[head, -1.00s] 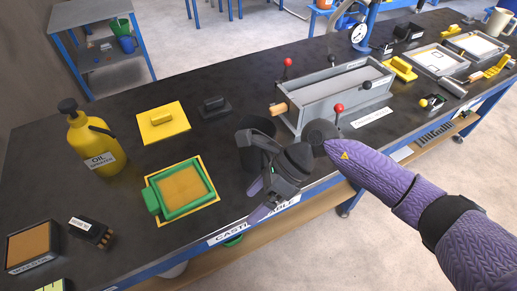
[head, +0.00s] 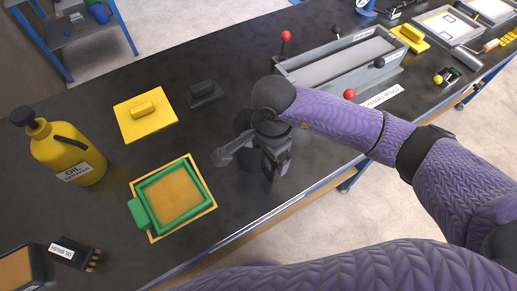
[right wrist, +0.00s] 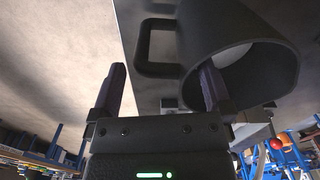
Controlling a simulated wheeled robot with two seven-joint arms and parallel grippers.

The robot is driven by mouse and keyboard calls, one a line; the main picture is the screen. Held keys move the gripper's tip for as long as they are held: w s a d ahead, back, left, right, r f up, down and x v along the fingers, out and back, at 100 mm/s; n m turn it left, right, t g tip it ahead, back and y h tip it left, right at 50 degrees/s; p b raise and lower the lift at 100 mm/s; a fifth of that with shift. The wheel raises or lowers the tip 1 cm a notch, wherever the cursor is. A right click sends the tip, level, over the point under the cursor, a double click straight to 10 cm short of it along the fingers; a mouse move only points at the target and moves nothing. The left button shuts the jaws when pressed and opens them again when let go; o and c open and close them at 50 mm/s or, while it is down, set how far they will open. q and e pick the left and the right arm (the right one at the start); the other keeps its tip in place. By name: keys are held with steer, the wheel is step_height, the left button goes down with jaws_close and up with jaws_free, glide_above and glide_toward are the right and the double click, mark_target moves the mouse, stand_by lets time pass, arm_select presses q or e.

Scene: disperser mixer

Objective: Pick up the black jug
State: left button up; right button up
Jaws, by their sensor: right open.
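The black jug (head: 242,121) stands on the dark table and is mostly hidden behind my right gripper (head: 276,166) in the head view. In the right wrist view the jug (right wrist: 262,80) shows its wide round mouth, with its loop handle (right wrist: 142,45) to the left. My right gripper (right wrist: 160,88) is open there, and the handle appears between its two fingers. The right-hand finger overlaps the jug's rim; I cannot tell whether it touches. My left gripper is not in view.
A green-framed mould (head: 172,194) and a yellow plate with a handle (head: 146,118) lie left of the gripper. A yellow oil bottle (head: 70,150) stands farther left. A grey channel mould (head: 340,62) with red-knobbed levers is behind my right arm.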

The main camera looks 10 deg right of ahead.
step_height(320, 180, down, 2)
steer(key=shift+f, duration=0.15)
steer(key=shift+s, duration=0.1)
jaws_close()
stand_by(0.3)
